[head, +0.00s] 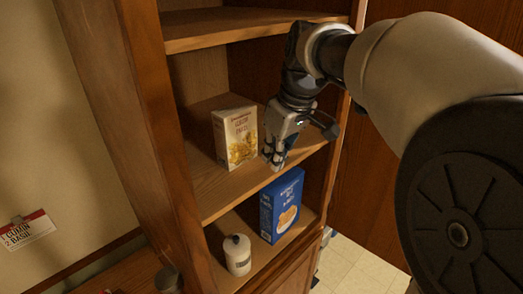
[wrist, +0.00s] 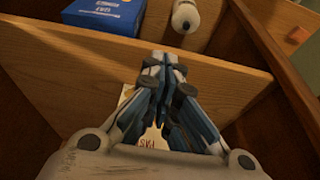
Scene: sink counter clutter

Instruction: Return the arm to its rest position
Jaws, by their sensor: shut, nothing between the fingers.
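My gripper (head: 275,157) is shut and empty. In the head view it points down at the front of the middle shelf, just right of a cream food box (head: 234,138) that stands upright there. In the wrist view my gripper (wrist: 163,70) has its fingers together, in front of the wooden shelf edge. Part of a pale box with lettering (wrist: 148,137) shows behind and between the fingers; most of it is hidden. My arm reaches into the shelf unit from the right.
The wooden shelf unit (head: 143,110) has side walls and an upper shelf (head: 240,28) close to my arm. On the lower shelf stand a blue box (head: 281,206) and a white lidded jar (head: 237,255). A paper card (head: 28,230) is on the left wall.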

